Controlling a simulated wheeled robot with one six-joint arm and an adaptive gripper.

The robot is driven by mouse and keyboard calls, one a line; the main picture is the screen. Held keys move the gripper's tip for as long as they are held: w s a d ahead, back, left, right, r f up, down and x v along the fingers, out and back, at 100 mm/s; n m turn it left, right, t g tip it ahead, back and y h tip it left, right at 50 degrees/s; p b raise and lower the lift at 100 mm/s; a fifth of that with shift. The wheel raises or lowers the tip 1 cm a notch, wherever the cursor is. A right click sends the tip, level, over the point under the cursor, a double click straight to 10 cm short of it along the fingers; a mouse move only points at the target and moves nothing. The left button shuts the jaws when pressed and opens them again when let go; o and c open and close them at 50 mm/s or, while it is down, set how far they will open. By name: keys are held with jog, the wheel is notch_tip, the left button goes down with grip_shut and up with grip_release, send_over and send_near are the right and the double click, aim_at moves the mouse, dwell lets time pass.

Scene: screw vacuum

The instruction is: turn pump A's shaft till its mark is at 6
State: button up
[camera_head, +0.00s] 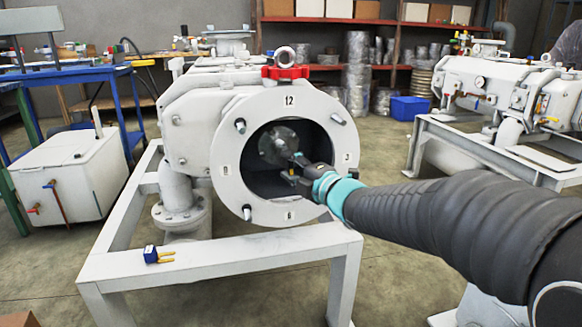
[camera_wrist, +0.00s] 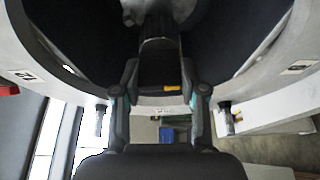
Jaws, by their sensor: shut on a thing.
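Pump A (camera_head: 180,130) is a white pump on a white frame. Its round front flange (camera_head: 232,180) carries 12 at the top, 3 at the right and 6 at the bottom. A grey round hub (camera_head: 276,140) shows in the dark opening. My gripper (camera_head: 294,163) reaches into the opening from the right. In the wrist view my gripper (camera_wrist: 160,78) is shut on the dark shaft end (camera_wrist: 160,58). A small orange patch (camera_wrist: 172,88) shows between the fingers; I cannot tell surely whether it is the shaft's mark. The shaft is largely hidden in the head view.
Studs (camera_head: 240,125) stick out around the flange. A blue block with yellow prongs (camera_head: 157,254) lies on the frame's front bar (camera_head: 210,260). Another white pump (camera_head: 490,85) stands at the right. A white box (camera_head: 70,175) and a blue table (camera_head: 90,75) are at the left.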

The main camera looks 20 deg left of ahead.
jog(key=o, duration=1.1)
jog(key=shift+o, duration=0.2)
jog(key=v, duration=1.2)
